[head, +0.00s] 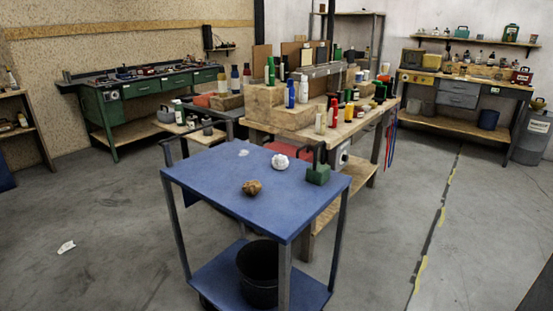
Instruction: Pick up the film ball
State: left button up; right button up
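A white crumpled ball (280,161), which looks like the film ball, lies on the blue top of a cart (215,176) near its back edge. A brown crumpled ball (252,187) lies nearer the middle of the cart top. Neither of my grippers is in view.
A green block with a dark handle (318,174) stands at the cart top's right corner. A black bucket (258,272) sits on the lower shelf. A crowded wooden workbench (262,128) stands close behind. A white scrap (66,247) lies on open floor at left.

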aim_at(279, 161)
jog(key=i+j+z, duration=0.1)
jog(key=j, duration=0.25)
jog(key=i+j, duration=0.3)
jog(key=i+j+z, duration=0.15)
jog(key=j, duration=0.25)
jog(key=i+j, duration=0.2)
jog(key=j, duration=0.2)
jog(key=i+j+z, duration=0.15)
jog(key=j, duration=0.2)
jog(key=i+j, duration=0.2)
jog(key=j, duration=0.2)
jog(key=i+j+z, duration=0.15)
jog(key=j, duration=0.25)
jog(key=i+j, duration=0.15)
jog(key=j, duration=0.25)
jog(key=z, duration=0.05)
